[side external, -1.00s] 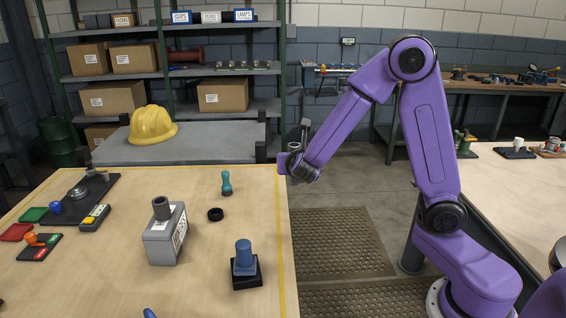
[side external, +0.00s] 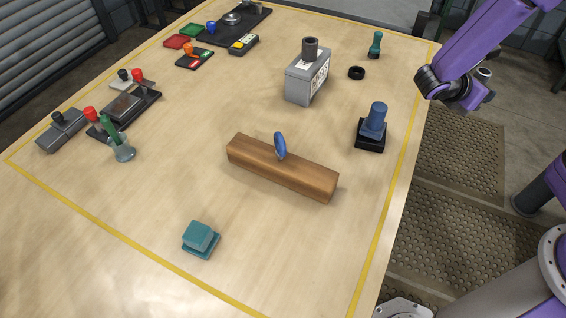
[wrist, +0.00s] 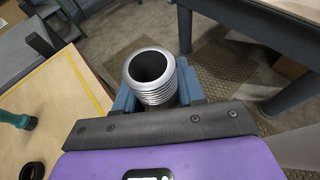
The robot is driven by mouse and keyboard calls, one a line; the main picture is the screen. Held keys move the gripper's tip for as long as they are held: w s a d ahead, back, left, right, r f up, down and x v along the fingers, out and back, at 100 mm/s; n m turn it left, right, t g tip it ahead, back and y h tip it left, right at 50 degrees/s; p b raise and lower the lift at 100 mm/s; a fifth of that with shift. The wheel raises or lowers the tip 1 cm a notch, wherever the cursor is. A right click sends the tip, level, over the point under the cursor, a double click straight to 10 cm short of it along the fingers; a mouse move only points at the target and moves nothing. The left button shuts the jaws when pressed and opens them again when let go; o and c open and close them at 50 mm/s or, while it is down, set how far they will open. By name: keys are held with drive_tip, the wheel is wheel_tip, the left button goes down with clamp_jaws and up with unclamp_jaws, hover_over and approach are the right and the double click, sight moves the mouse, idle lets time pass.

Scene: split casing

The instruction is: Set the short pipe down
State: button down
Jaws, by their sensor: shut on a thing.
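The short pipe (wrist: 158,80) is a grey metal tube with a threaded outside and a dark open bore, seen end-on in the wrist view. My gripper (wrist: 157,92) is shut on it, with a blue-grey finger on each side. In the side external view my gripper (side external: 482,92) is beyond the table's right edge, above the floor matting. The pipe's light end (side external: 484,73) just shows there. The pipe's lower part is hidden by the fingers and the gripper body.
The wooden table (side external: 130,215) has a yellow border line. Near its right side stand a grey box (side external: 306,80), a black ring (side external: 356,73), a blue cylinder on a black base (side external: 374,122) and a teal peg (side external: 375,45). A wooden block (side external: 285,170) lies mid-table. The front middle is largely clear.

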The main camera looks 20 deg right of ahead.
drive_tip(key=s+a+f+m+g+y, duration=0.3)
drive_tip(key=s+a+m+g+y, duration=0.5)
drive_tip(key=s+a+m+g, duration=0.75)
drive_tip(key=s+a+r+m+t+y, duration=0.1)
drive_tip(key=s+a+r+m+y, duration=0.3)
drive_tip(key=a, duration=0.4)
drive_tip(key=s+a+r+m+t+y, duration=0.1)
drive_tip(key=a+r+m+y, duration=0.1)
drive_tip(key=a+m+y, duration=0.35)
drive_tip(key=s+a+r+m+t+y, duration=0.25)
drive_tip(key=a+y, duration=0.25)
drive_tip(key=a, duration=0.5)
drive_tip(key=shift+m+y, duration=0.25)
drive_tip(key=shift+m, duration=0.3)
drive_tip(key=w+a+f, duration=0.1)
drive_tip(key=a+f, duration=0.2)
drive_tip(key=a, duration=0.1)
drive_tip(key=w+a+f, duration=0.2)
drive_tip(key=a+f, duration=0.1)
drive_tip(key=a, duration=0.1)
drive_tip(key=w+a+f, duration=0.2)
drive_tip(key=a+f, duration=0.1)
drive_tip(key=a, duration=0.2)
drive_tip(key=shift+f, duration=0.25)
drive_tip(key=shift+a+f, duration=0.1)
drive_tip(key=shift+f, duration=1.45)
drive_tip(key=shift+f, duration=0.1)
